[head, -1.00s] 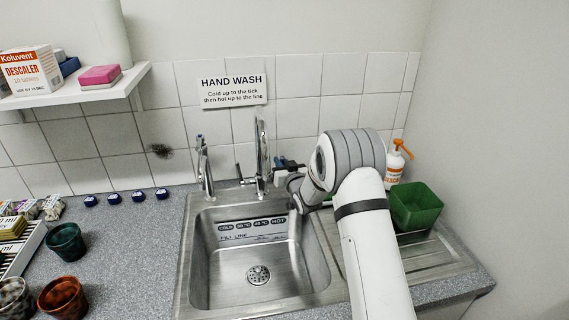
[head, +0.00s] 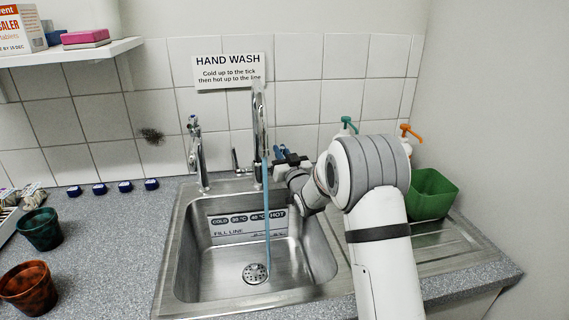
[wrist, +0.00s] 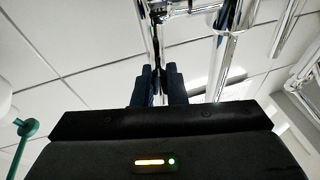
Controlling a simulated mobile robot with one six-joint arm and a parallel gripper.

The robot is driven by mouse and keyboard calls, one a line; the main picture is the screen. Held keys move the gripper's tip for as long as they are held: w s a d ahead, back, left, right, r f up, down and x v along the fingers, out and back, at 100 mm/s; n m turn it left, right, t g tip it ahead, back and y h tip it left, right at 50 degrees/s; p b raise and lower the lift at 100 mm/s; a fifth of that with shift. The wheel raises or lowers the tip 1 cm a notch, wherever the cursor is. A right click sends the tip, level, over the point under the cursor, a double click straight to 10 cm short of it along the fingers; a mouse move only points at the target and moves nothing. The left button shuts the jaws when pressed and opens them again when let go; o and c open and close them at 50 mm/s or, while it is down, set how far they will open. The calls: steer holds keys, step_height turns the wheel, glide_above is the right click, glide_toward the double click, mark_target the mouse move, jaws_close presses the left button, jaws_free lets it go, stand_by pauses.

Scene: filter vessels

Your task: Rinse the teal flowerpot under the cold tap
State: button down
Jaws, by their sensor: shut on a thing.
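The teal flowerpot (head: 39,229) stands upright on the grey counter left of the sink. My gripper (head: 281,158) is beside the tall chrome tap (head: 259,115), at its right side. In the wrist view my gripper's dark blue fingers (wrist: 158,85) are shut on a thin dark lever (wrist: 156,45) at the tap's chrome fittings. A pale blue stream of water (head: 267,220) falls from the tall tap into the steel sink (head: 215,282), near the drain. A shorter chrome tap (head: 198,155) stands left of it, with no stream.
A reddish-brown pot (head: 28,287) stands nearer on the counter. Several blue caps (head: 112,188) line the wall. A green tub (head: 432,194) and pump bottles stand right of the sink, partly behind my arm. A shelf (head: 70,52) juts out at upper left.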

steer(key=shift+s+d+b, duration=0.1)
steer(key=shift+b, duration=0.3)
steer(key=c, duration=1.6)
jaws_free()
steer(key=shift+o, duration=0.2)
steer(key=shift+f, duration=0.1)
steer(key=b+v, duration=0.1)
steer(key=v, duration=0.6)
steer(key=shift+s, duration=0.2)
steer(key=shift+f, duration=0.1)
